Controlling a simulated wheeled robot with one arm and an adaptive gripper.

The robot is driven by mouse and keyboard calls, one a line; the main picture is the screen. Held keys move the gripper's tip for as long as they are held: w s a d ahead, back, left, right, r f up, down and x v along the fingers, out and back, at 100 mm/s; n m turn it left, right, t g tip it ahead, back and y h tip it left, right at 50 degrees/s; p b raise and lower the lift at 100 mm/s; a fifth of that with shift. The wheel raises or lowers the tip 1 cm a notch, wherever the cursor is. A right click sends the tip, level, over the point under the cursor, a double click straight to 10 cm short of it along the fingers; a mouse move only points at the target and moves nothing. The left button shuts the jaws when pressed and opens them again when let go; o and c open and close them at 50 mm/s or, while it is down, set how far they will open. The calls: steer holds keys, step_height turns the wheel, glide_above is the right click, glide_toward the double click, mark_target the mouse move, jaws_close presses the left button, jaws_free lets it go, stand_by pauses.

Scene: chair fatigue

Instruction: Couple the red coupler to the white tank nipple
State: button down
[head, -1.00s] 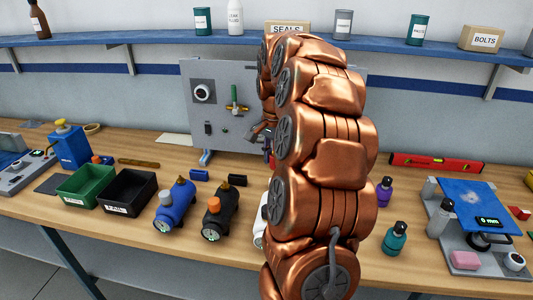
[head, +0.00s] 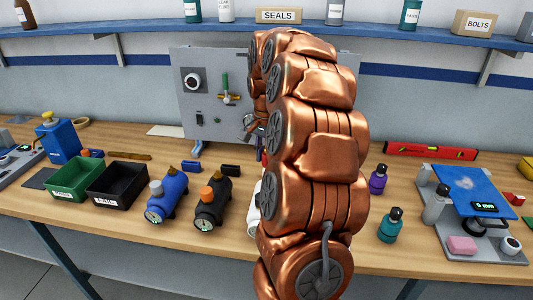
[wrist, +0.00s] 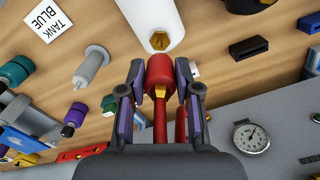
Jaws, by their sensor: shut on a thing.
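The red coupler (wrist: 160,72) is between the fingers of my gripper (wrist: 160,92) in the wrist view. My gripper is shut on it, and a red hose runs back from it toward the palm. The white tank (wrist: 150,18) is just ahead of the fingertips in the wrist view. Its brass nipple (wrist: 159,41) lies in front of the coupler's mouth, with a small gap showing between them. In the head view my copper arm hides most of the white tank (head: 254,215); only a sliver shows at the arm's left edge.
A blue tank (head: 167,198) and a black tank (head: 212,203) stand left of my arm, beside a green bin (head: 75,180) and black bin (head: 117,185). A grey panel (head: 205,125) stands behind. Bottles and a blue-topped stand (head: 470,190) are on the right.

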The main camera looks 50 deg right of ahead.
steer(key=shift+f+b, duration=0.55)
steer(key=shift+f, duration=0.65)
steer(key=shift+b, duration=1)
stand_by(1.0)
steer(key=shift+f+b, duration=1.2)
steer(key=shift+f, duration=0.3)
steer(key=c, duration=0.7)
jaws_free()
steer(key=shift+r, duration=0.1)
steer(key=shift+r, duration=5.95)
